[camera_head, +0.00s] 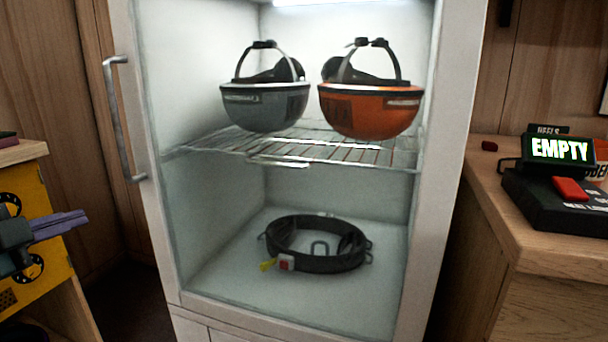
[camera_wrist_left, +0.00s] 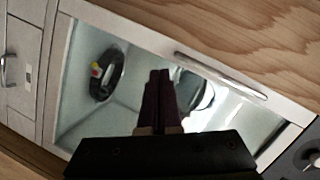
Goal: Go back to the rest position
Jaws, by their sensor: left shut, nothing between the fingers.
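My left gripper (camera_head: 84,218) is at the left edge of the head view, left of the cabinet and apart from it. Its purple fingers are together with nothing between them and point right. In the left wrist view the shut fingers (camera_wrist_left: 160,72) stand in front of the glass-fronted cabinet (camera_wrist_left: 55,75). My right gripper is in neither view.
The white cabinet (camera_head: 455,150) has a long handle (camera_head: 118,118). Inside, a grey helmet (camera_head: 262,105) and an orange helmet (camera_head: 370,110) sit upside down on the wire shelf (camera_head: 290,150); a black harness belt (camera_head: 315,262) lies below. A counter (camera_head: 550,240) holds an "EMPTY" display (camera_head: 562,150).

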